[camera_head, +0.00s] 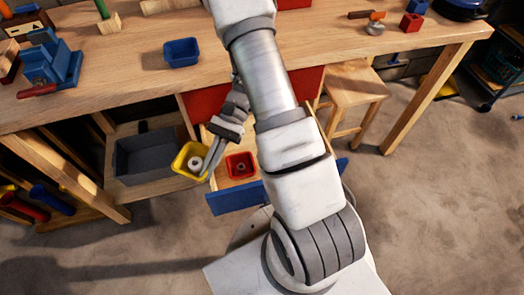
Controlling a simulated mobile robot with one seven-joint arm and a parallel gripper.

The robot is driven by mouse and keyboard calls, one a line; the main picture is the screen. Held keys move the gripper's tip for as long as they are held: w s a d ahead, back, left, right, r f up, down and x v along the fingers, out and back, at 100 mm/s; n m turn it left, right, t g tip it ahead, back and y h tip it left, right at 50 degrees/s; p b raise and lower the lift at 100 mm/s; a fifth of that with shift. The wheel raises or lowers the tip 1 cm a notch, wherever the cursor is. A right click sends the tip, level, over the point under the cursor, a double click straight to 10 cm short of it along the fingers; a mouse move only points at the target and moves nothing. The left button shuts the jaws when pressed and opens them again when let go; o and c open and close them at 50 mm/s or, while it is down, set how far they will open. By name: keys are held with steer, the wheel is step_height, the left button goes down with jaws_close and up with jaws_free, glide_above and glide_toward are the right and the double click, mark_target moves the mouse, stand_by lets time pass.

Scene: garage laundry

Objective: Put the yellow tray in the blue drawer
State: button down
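The yellow tray (179,161) is left of centre, with a small pale round object (195,163) inside. It is tilted and seems raised between a grey bin and the open drawer. My gripper (208,162) is at the tray's right side and appears shut on its right wall; the far finger is partly hidden. The blue drawer (240,199) is pulled out below the table, its blue front facing me. A red tray (241,158) with a small object in it sits inside the drawer. My arm covers the drawer's right part.
The grey bin (148,164) stands left of the drawer under the wooden table (130,75). A blue tray (181,52) and a blue vise (50,62) are on the tabletop. A wooden stool (352,90) stands to the right.

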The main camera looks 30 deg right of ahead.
steer(key=s+d+f+n+g+h+b, duration=0.2)
steer(key=s+d+f+n+g+h, duration=0.15)
steer(key=d+n+h, duration=0.4)
steer(key=s+d+f+n+g+h+b, duration=0.2)
steer(key=s+d+f+n+h+b, duration=0.15)
steer(key=d+n+h, duration=0.35)
steer(key=w+d+f+n+t+h+b, duration=0.1)
steer(key=w+d+n+t+h+b, duration=0.3)
steer(key=w+d+n+t+h, duration=0.9)
steer(key=f+g+y+b, duration=0.1)
steer(key=f, duration=0.3)
steer(key=d+f+m+g+y+b, duration=0.1)
steer(key=f+b, duration=0.1)
steer(key=f, duration=0.3)
steer(key=s+d+f+g+y+b, duration=0.1)
steer(key=f, duration=0.3)
steer(key=shift+d+f+m+g, duration=0.2)
steer(key=shift+f+m+g, duration=0.05)
steer(key=shift+f+m, duration=0.1)
steer(key=shift+w+d+f+b, duration=0.1)
steer(key=shift+w+b, duration=0.3)
steer(key=shift+b, duration=0.05)
steer(key=w, duration=0.1)
steer(key=w+b, duration=0.1)
steer(key=shift+w+d, duration=0.35)
steer(key=shift+w, duration=0.05)
steer(key=shift+w+f+b, duration=0.1)
steer(key=shift+f+b, duration=0.35)
steer(key=shift+f, duration=0.05)
